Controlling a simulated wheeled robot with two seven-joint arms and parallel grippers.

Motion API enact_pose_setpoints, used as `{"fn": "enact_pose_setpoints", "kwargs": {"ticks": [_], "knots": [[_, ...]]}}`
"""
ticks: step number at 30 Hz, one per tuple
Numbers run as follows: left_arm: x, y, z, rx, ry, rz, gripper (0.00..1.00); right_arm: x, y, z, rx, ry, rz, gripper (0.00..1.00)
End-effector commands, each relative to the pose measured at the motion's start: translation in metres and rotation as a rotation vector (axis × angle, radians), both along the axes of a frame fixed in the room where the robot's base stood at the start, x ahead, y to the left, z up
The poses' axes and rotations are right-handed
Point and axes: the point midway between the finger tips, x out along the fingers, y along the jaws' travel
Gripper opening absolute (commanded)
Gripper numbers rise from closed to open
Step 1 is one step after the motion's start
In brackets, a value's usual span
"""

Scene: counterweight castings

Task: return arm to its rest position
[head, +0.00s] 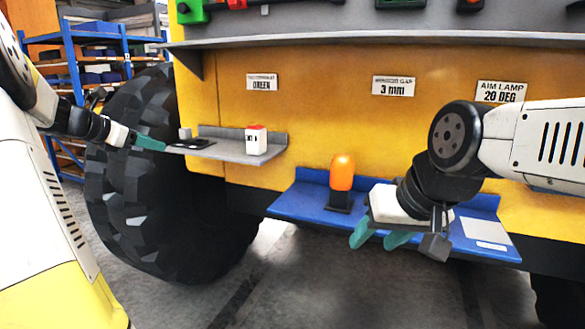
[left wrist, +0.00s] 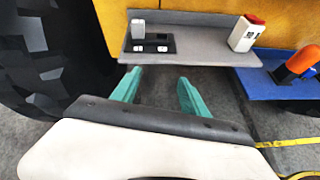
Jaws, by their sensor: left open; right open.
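My left gripper (head: 150,143) is at the left end of the grey shelf in the head view. In the left wrist view its two teal fingers (left wrist: 159,80) are apart with nothing between them, just in front of the shelf edge. A black device (left wrist: 150,42) with a white upright part sits on the shelf beyond the fingers, apart from them. My right gripper (head: 375,238) hangs in front of the blue shelf, fingers apart and pointing down-left. Nothing shows between its fingers.
The grey shelf (head: 225,151) also holds a white box with a red top (head: 256,140). An orange lamp (head: 342,172) stands on the blue shelf (head: 290,206), left of my right gripper. A large black tyre (head: 125,190) is beside the grey shelf. Label plates are on the yellow panel (head: 320,120).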

Motion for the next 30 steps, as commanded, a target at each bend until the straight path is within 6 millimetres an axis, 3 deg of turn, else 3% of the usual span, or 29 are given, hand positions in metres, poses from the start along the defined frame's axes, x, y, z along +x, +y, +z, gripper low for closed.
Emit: {"fn": "enact_pose_setpoints", "kwargs": {"ticks": [5,11,14,19,24,27,30], "knots": [[-0.014,-0.046,0.000,0.153,-0.005,-0.126,0.52,0.000,0.000,0.000,0.000,0.000,0.000,0.48],[-0.050,-0.113,-0.004,0.433,-0.031,-0.359,0.52,0.000,0.000,0.000,0.000,0.000,0.000,0.48],[-0.084,-0.155,-0.009,0.643,-0.069,-0.542,0.52,0.000,0.000,0.000,0.000,0.000,0.000,0.48],[-0.176,-0.222,-0.030,1.130,-0.220,-0.997,0.52,0.000,0.000,0.000,0.000,0.000,0.000,0.48],[-0.256,-0.246,-0.059,1.558,-0.422,-1.415,0.52,0.000,0.000,0.000,0.000,0.000,0.000,0.48],[-0.283,-0.248,-0.073,1.729,-0.524,-1.584,0.52,0.000,0.000,0.000,0.000,0.000,0.000,0.48],[-0.298,-0.248,-0.083,1.832,-0.589,-1.689,0.52,0.000,0.000,0.000,0.000,0.000,0.000,0.48]]}}
